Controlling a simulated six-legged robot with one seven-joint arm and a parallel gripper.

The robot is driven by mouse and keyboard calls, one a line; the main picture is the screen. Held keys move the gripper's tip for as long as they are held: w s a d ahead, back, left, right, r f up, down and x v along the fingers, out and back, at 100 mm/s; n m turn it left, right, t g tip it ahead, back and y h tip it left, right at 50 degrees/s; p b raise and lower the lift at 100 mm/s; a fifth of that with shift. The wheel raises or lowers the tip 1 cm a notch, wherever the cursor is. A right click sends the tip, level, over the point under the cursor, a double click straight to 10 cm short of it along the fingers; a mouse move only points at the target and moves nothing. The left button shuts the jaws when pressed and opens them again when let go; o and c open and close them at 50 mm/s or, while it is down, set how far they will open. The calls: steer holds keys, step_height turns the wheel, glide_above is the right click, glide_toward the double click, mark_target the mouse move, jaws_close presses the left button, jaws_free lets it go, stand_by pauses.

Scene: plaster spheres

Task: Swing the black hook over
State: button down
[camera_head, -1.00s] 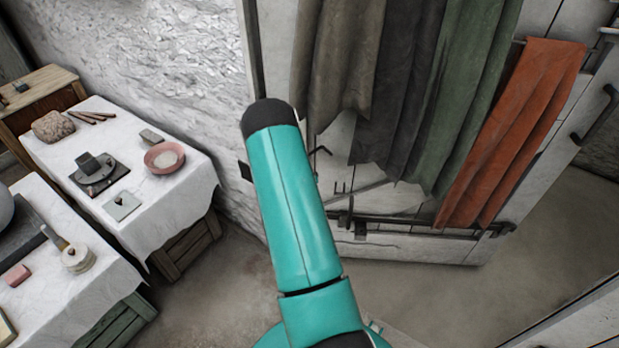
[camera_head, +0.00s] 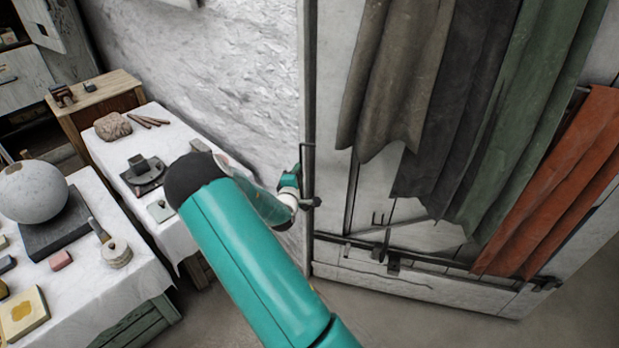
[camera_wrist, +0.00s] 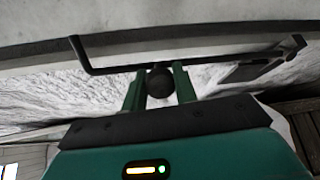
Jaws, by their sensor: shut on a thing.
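The black hook (camera_wrist: 110,70) is a thin dark rod that runs across the wrist view, with a bent end at the left and a thicker dark end at the right. My gripper (camera_wrist: 159,73) has its two green fingers up at the middle of the rod and is shut on it. A dark round knob (camera_wrist: 160,83) sits between the fingers. In the head view my gripper (camera_head: 303,198) is by the edge of the pale door, beside the white wall. My own arm covers part of that area, and the hold itself is small there.
Grey, green and orange cloths (camera_head: 565,195) hang on the pale door (camera_head: 335,215) at the right. White-covered tables at the left carry a plaster sphere (camera_head: 33,192), a sponge (camera_head: 60,260) and small tools. A rough white wall (camera_head: 220,75) stands behind. Bare floor shows below the door.

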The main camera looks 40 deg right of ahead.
steer(key=shift+w+a+f+n, duration=0.1)
steer(key=shift+w+a+n, duration=0.45)
steer(key=shift+w, duration=0.25)
steer(key=c, duration=1.1)
jaws_free()
steer(key=shift+a, duration=0.1)
steer(key=v, duration=1.3)
steer(key=shift+s+a, duration=0.25)
steer(key=shift+a, duration=0.05)
